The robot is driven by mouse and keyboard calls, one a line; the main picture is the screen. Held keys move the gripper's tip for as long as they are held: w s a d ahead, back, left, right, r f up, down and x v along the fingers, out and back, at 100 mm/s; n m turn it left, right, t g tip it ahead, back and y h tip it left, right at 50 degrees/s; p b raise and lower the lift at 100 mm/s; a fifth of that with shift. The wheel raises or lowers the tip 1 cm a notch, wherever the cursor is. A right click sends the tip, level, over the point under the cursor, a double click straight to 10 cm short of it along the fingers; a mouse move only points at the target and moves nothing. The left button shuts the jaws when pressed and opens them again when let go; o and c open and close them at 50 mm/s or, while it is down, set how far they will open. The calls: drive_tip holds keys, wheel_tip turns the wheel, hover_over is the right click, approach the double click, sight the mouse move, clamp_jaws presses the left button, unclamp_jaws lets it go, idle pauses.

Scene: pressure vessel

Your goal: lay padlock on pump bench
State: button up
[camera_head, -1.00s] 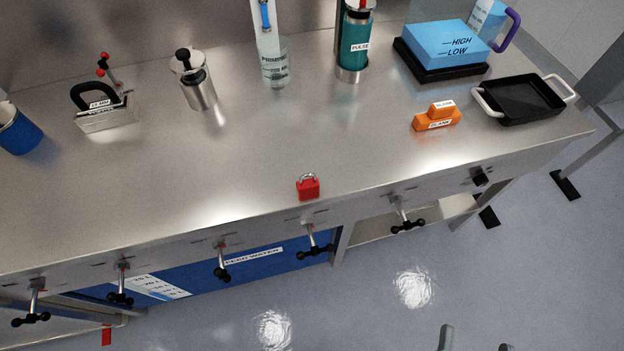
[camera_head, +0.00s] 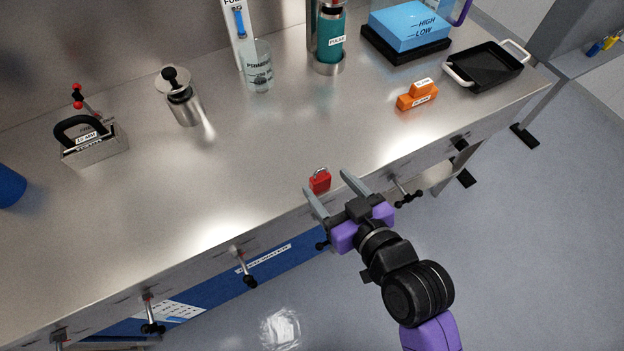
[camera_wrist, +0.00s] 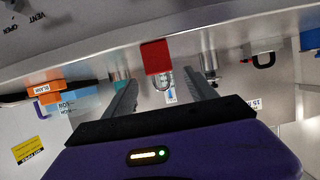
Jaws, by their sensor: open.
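A small red padlock (camera_head: 320,182) with a metal shackle stands on the steel bench (camera_head: 240,165), close to its front edge. My gripper (camera_head: 327,183) is open at that edge, its two grey fingers pointing toward the padlock, one on each side. In the wrist view the padlock (camera_wrist: 156,57) shows between and just beyond the fingertips of my gripper (camera_wrist: 161,79). No contact is visible. No label in view tells which surface is the pump bench.
Knobs such as the black-handled one (camera_head: 405,192) stick out along the bench front. Orange blocks (camera_head: 417,96), a black tray (camera_head: 485,66), a glass beaker (camera_head: 259,68) and a steel canister (camera_head: 182,104) stand farther back. Bare steel surrounds the padlock. Another surface (camera_head: 575,62) is at right.

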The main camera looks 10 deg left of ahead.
drive_tip(key=x, duration=0.2)
drive_tip(key=shift+w+a, duration=0.25)
drive_tip(key=shift+f+p+x, duration=0.15)
drive_tip(key=shift+p+x, duration=0.15)
drive_tip(key=shift+x, duration=0.9)
drive_tip(key=shift+f+p+x, duration=0.15)
drive_tip(key=shift+p+x, duration=0.15)
drive_tip(key=shift+x, duration=0.9)
drive_tip(key=shift+d, duration=0.15)
drive_tip(key=shift+c, duration=0.2)
clamp_jaws()
